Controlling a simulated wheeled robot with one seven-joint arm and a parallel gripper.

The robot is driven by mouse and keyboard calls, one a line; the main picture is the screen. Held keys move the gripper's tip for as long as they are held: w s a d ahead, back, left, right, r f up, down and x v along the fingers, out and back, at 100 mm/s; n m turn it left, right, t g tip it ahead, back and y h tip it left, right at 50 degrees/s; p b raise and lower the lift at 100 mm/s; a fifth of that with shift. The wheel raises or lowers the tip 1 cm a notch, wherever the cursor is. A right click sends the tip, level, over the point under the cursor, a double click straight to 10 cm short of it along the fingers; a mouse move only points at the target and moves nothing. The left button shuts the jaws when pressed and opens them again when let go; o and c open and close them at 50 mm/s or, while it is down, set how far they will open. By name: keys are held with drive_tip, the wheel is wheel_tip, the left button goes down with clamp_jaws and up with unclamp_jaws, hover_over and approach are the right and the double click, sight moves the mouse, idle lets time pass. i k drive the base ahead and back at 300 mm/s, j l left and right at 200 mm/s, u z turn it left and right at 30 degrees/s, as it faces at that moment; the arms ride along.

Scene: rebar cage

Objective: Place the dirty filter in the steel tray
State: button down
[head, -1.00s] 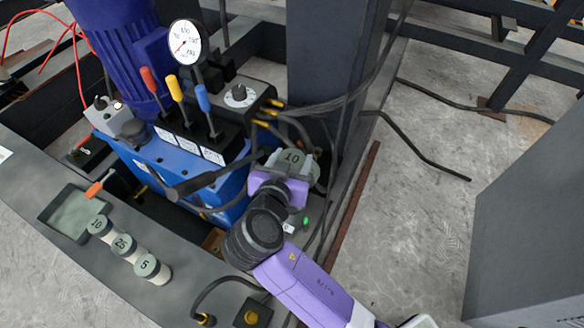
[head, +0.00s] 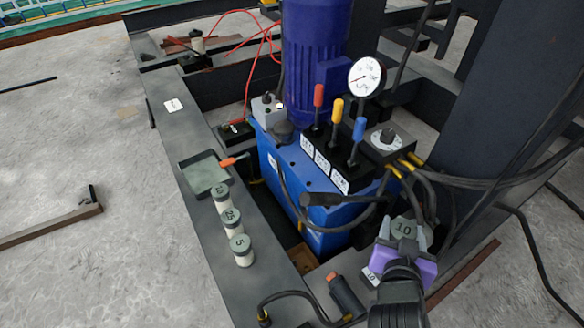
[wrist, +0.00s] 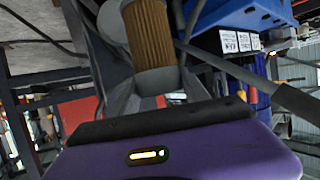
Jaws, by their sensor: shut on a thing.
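My gripper (head: 405,245) is at the lower right of the head view, beside the hoses of the blue power unit. It is shut on the dirty filter, a brown pleated cylinder (wrist: 152,35) between the grey fingers in the wrist view. In the head view, a grey cap marked 10 (head: 405,228) shows at the fingertips; the brown part is hidden there. The steel tray (head: 206,178) is a shallow square on the dark ledge at left, well apart from my gripper. An orange-handled tool (head: 235,160) lies at its right edge.
Three white filters with grey caps, marked 10 (head: 221,200), 25 (head: 232,222) and 5 (head: 241,251), stand in a row below the tray. The blue power unit (head: 310,195) with upright levers and a gauge (head: 366,77) stands between tray and gripper.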

sight(207, 176)
drive_tip(key=k+j, duration=0.1)
drive_tip(key=j, duration=0.3)
drive_tip(key=k+j+z, duration=0.15)
drive_tip(key=j, duration=0.25)
drive_tip(key=k+j, duration=0.1)
drive_tip(key=j, duration=0.25)
drive_tip(key=k+j+z, duration=0.1)
drive_tip(key=j, duration=0.3)
drive_tip(key=k+j, duration=0.2)
drive_tip(key=j, duration=0.15)
drive_tip(key=i+j+z, duration=0.3)
drive_tip(key=j, duration=0.8)
drive_tip(key=j+z, duration=0.3)
drive_tip(key=j, duration=0.8)
drive_tip(key=i+j+z, duration=0.1)
drive_tip(key=i+j, duration=0.15)
drive_tip(key=i+j+z, duration=0.1)
drive_tip(key=i+j, duration=0.15)
drive_tip(key=j, duration=0.25)
drive_tip(key=i+j+z, duration=0.1)
drive_tip(key=i+j, duration=0.15)
drive_tip(key=j, duration=0.15)
